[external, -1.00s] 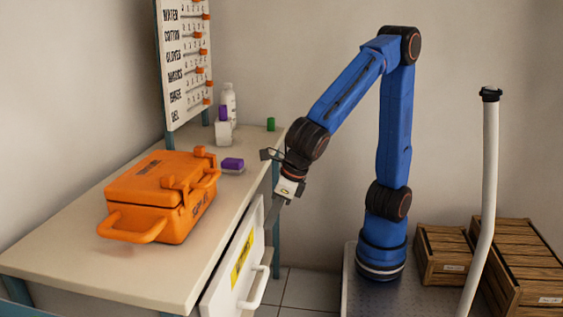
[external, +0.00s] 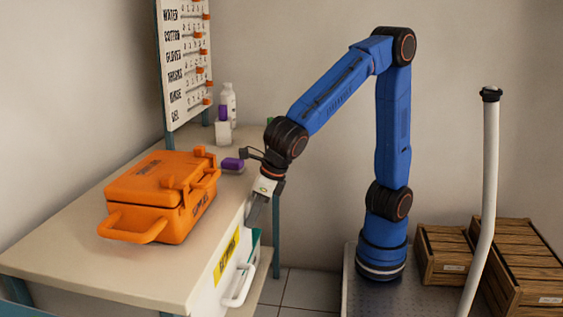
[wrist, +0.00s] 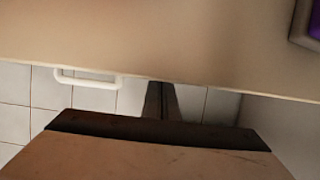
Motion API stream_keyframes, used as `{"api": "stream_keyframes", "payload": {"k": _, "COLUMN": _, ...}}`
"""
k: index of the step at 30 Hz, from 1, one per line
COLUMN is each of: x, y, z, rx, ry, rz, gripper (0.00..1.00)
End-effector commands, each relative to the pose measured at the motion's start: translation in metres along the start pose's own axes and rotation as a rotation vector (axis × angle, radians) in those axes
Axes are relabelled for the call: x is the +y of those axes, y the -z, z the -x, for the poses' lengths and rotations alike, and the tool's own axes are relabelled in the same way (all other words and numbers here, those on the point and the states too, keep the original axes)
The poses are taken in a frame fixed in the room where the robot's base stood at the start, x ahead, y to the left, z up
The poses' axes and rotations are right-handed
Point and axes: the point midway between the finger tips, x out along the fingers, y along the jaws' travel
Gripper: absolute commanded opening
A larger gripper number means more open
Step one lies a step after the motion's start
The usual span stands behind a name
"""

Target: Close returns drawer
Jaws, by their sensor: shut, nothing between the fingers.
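The returns drawer has a white front (external: 208,290) with a yellow label (external: 227,256) and a white bar handle (external: 240,286). Its front stands close under the table's long edge; I cannot tell whether a small gap remains. In the wrist view the handle (wrist: 88,80) sticks out past the tabletop edge, and the tabletop hides the drawer front. My gripper (external: 252,219) is shut and empty, pointing down at the far end of the drawer front. Its dark fingers also show in the wrist view (wrist: 161,101). Contact with the front is not clear.
An orange case (external: 160,198) sits on the tabletop (external: 75,255). A purple-topped block (external: 232,165), a purple-capped container (external: 222,130) and a white bottle (external: 230,98) stand farther back. Wooden crates (external: 500,262) and a pale upright pole (external: 488,190) are at right. Tiled floor (external: 300,285) lies beside the table.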

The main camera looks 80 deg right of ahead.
Motion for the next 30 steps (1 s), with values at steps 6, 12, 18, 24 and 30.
{"api": "stream_keyframes", "payload": {"k": 6, "x": 0.0, "y": -0.009, "z": -0.001, "rx": -0.013, "ry": -0.003, "rz": 0.001, "gripper": 0.0}}
{"api": "stream_keyframes", "payload": {"k": 12, "x": 0.0, "y": -0.008, "z": 0.001, "rx": -0.015, "ry": -0.004, "rz": 0.0, "gripper": 0.0}}
{"api": "stream_keyframes", "payload": {"k": 18, "x": 0.001, "y": 0.019, "z": 0.011, "rx": -0.011, "ry": -0.004, "rz": 0.003, "gripper": 0.0}}
{"api": "stream_keyframes", "payload": {"k": 24, "x": 0.002, "y": 0.038, "z": 0.041, "rx": -0.008, "ry": -0.006, "rz": 0.001, "gripper": 0.0}}
{"api": "stream_keyframes", "payload": {"k": 30, "x": 0.002, "y": 0.039, "z": 0.079, "rx": -0.005, "ry": -0.004, "rz": 0.003, "gripper": 0.0}}
